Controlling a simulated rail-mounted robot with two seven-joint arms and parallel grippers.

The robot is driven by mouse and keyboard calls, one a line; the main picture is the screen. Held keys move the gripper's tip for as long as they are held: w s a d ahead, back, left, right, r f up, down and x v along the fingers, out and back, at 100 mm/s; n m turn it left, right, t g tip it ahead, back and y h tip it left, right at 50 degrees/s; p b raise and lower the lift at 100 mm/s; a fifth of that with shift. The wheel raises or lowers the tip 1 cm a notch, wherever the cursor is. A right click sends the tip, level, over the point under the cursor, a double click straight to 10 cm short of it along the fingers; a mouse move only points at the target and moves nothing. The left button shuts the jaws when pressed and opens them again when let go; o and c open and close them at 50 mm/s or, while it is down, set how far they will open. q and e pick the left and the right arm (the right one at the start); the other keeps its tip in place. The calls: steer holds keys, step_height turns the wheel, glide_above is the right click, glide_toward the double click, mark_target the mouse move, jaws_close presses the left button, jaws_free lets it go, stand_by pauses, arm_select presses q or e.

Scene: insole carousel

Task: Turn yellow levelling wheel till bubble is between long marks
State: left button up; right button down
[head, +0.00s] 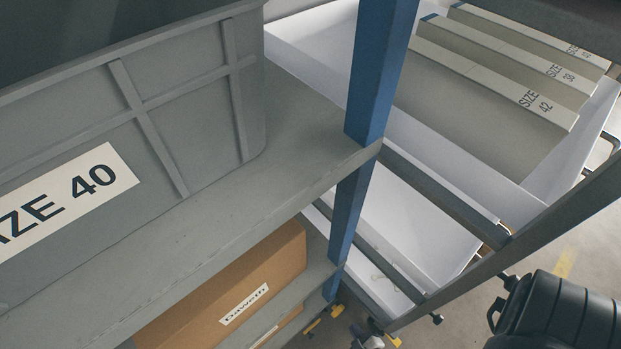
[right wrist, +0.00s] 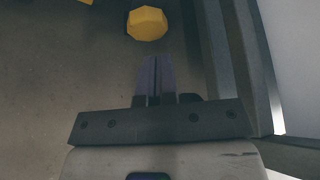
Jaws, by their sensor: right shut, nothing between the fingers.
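A yellow knob-like wheel (right wrist: 147,23) with a faceted rim shows at the top of the right wrist view. The two dark purple fingers of my right gripper (right wrist: 155,62) are shut with nothing between them. Their tips point at the wheel and end a little short of it in the picture. Small yellow parts (head: 337,309) show low in the head view, below the shelves, too small to tell which is the wheel. My right gripper is not clear there. No bubble or long marks can be made out. My left gripper is not in view.
A grey bin (head: 215,75) labelled size 40 stands on the upper grey shelf (head: 240,205). A cardboard box (head: 235,285) lies below. Blue posts (head: 378,60) and a rack with a white tray (head: 450,150) stand to the right. A grey rail runs right of the fingers in the wrist view.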

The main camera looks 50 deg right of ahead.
mark_target(328, 309)
steer(key=shift+w+d, duration=0.2)
steer(key=shift+w, duration=1.5)
steer(key=shift+w+d, duration=0.15)
steer(key=shift+w, duration=1.5)
steer(key=shift+a+f, duration=0.15)
steer(key=shift+a, duration=0.1)
steer(key=shift+w+a+f, duration=0.1)
steer(key=shift+a+f, duration=0.1)
steer(key=shift+a, duration=0.4)
steer(key=shift+a+f, duration=0.15)
steer(key=shift+a, duration=0.05)
steer(key=shift+a+f, duration=0.2)
steer(key=shift+a, duration=0.05)
steer(key=shift+a+f, duration=0.15)
steer(key=shift+f, duration=0.05)
steer(key=shift+a+r, duration=0.1)
steer(key=shift+w+a+r, duration=0.15)
steer(key=shift+w+r, duration=0.05)
